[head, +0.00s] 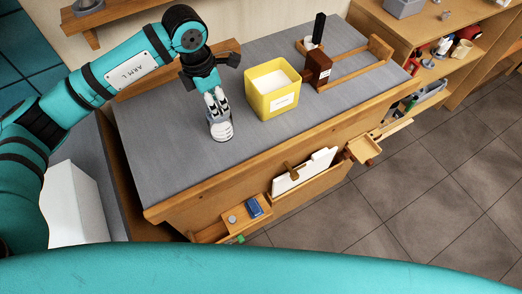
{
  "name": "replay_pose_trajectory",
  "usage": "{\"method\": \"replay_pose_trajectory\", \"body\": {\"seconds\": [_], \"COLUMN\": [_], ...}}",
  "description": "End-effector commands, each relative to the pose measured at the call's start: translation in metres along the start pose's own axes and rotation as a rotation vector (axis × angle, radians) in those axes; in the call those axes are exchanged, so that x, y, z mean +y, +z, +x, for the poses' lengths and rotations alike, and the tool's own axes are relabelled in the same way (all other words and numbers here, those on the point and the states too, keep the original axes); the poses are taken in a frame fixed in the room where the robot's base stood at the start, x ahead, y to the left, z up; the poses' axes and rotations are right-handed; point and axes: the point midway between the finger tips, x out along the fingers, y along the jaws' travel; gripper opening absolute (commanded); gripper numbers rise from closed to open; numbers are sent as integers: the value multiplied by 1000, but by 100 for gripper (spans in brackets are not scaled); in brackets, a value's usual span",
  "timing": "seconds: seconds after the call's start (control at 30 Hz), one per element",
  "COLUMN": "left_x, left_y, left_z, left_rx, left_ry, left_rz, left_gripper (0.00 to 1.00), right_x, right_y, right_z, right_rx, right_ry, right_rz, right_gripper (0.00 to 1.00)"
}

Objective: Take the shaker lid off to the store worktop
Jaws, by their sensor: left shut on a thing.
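My left gripper (215,101) points down over the grey worktop (165,165), left of the yellow bin. Its fingers are shut on a small pale, ribbed thing (221,130), which looks like the shaker lid or the shaker's top. It is at or just above the worktop; I cannot tell whether it touches. The gripper hides part of it, and I cannot make out a separate shaker body. My right gripper is not in view.
A yellow bin (261,98) with a label stands just right of my left gripper. A brown box (318,68) and a wooden rack (355,66) stand farther right. Bare worktop lies in front and to the left. Small trays (240,222) hang on the front side.

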Motion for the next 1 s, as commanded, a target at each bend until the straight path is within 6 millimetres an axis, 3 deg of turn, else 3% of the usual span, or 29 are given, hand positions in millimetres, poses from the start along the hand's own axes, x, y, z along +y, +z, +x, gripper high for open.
{"method": "replay_pose_trajectory", "body": {"seconds": [1.0], "left_x": [0], "left_y": [3], "left_z": [-20], "left_rx": [-1], "left_ry": [1], "left_rz": [0], "left_gripper": [0], "right_x": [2], "right_y": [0], "right_z": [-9], "right_rx": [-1], "right_ry": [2], "right_rz": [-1], "right_gripper": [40]}}
